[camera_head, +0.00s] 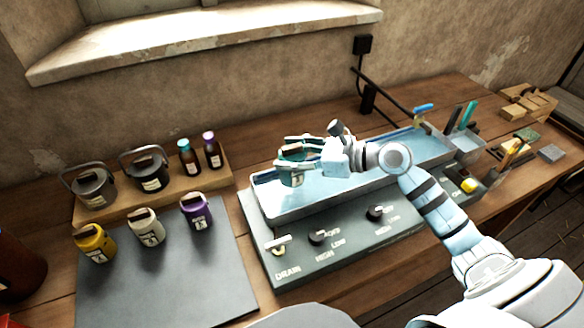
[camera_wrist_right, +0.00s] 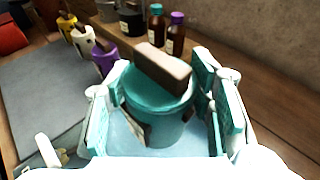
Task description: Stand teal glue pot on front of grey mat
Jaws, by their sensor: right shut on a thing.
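The teal glue pot (camera_wrist_right: 160,108) with a brown block-shaped top is between the fingers of my right gripper (camera_wrist_right: 172,115) in the right wrist view. In the head view the right gripper (camera_head: 287,166) is shut on the pot (camera_head: 292,172), above the left part of the water-filled basin, and its fingers hide part of the pot. The grey mat (camera_head: 160,276) lies to the left of the basin; its front part is bare. Yellow (camera_head: 96,244), white (camera_head: 147,228) and purple (camera_head: 196,212) pots stand in a row toward the mat's back. My left gripper is not in view.
A wooden shelf board (camera_head: 120,197) behind the mat holds two dark lidded pots and two small bottles. The basin's control panel (camera_head: 330,243) with knobs lies between basin and table front. Tools and blocks (camera_head: 515,150) stand at the right.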

